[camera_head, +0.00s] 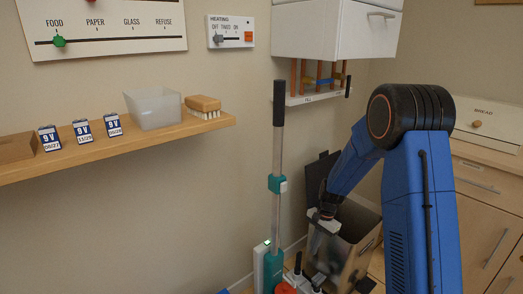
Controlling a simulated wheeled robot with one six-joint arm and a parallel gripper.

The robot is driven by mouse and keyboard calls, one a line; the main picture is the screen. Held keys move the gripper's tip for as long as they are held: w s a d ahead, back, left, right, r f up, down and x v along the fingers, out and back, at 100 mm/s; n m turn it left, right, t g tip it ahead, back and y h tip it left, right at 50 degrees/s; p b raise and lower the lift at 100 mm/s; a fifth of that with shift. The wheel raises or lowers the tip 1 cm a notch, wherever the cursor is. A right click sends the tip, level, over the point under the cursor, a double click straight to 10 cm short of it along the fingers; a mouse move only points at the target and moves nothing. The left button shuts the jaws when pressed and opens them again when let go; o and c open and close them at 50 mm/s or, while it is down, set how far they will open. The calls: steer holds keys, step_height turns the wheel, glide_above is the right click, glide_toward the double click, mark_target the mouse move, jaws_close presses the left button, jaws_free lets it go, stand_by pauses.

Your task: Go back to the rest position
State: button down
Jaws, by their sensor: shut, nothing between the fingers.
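My blue arm comes down from the right of the view and bends at a large black joint. It ends in my gripper (318,238), which points down at the lower middle. My gripper looks shut and empty. It is seen small and partly blurred into the things behind it. It is in front of an open bin or box (362,222) with a dark raised lid (318,172). I cannot tell whether the fingertips are over the bin or just beside it.
A mop or vacuum with a tall grey pole (277,150) stands left of my gripper. A wall shelf (110,147) holds a clear tub (153,107), a brush (203,104) and several 9V batteries (82,132). A white cabinet (330,30) hangs above; wooden drawers (485,215) stand right.

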steer(key=s+d+r+n+t, duration=0.1)
steer(key=s+r+n+t, duration=0.15)
steer(key=s+r, duration=0.65)
steer(key=s+r+n+t, duration=0.1)
steer(key=s+r+n, duration=0.35)
steer(key=r, duration=0.85)
steer(key=s+d+r+n+t+h, duration=0.1)
steer(key=s+r+n, duration=0.1)
steer(key=s, duration=0.9)
steer(key=s+d+r+n+t+h, duration=0.1)
steer(key=s+r, duration=0.4)
steer(key=s, duration=0.6)
steer(key=shift+s+d+r+n+t, duration=0.15)
steer(key=shift+d+r+n+t, duration=0.15)
steer(key=shift+d+n+t, duration=0.1)
